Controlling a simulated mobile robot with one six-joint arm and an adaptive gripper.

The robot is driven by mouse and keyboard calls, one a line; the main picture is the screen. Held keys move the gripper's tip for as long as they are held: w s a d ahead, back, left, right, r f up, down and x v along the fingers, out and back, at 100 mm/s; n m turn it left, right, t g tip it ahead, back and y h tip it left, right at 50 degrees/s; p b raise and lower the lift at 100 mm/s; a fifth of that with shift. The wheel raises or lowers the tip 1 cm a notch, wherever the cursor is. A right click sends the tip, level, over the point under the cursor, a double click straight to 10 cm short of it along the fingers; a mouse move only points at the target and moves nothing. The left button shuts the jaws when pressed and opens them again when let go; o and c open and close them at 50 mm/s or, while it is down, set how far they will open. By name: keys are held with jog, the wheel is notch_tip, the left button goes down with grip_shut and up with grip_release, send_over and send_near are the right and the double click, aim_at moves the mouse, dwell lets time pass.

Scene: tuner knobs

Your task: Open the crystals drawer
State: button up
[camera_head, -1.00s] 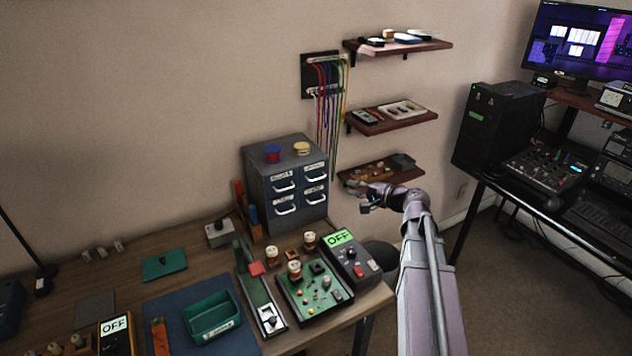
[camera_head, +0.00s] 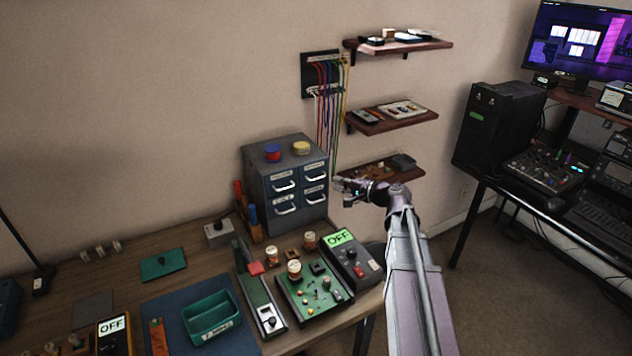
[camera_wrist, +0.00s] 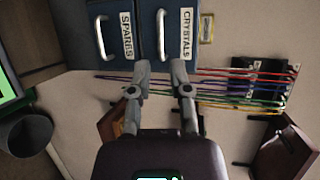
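The crystals drawer (camera_head: 315,179) is the top right drawer of a grey-blue cabinet (camera_head: 262,198) and looks shut. In the wrist view the drawer (camera_wrist: 174,22) shows with its CRYSTALS label and a silver bar handle (camera_wrist: 162,36). My gripper (camera_wrist: 160,68) is open and empty, its two fingertips apart just short of the handle and on either side of its line. In the head view my gripper (camera_head: 339,186) is to the right of the cabinet. The exact gap to the handle cannot be told.
The SPARES drawer (camera_wrist: 110,38) lies beside the crystals drawer in the wrist view. Coloured cables (camera_head: 327,115) hang behind, and a low wall shelf (camera_head: 380,170) is close behind my gripper. A device reading OFF (camera_head: 352,262) stands on the bench below.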

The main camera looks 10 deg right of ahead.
jog(key=b+x, duration=0.1)
jog(key=x, duration=0.7)
jog(key=shift+w+a, duration=0.2)
grip_shut()
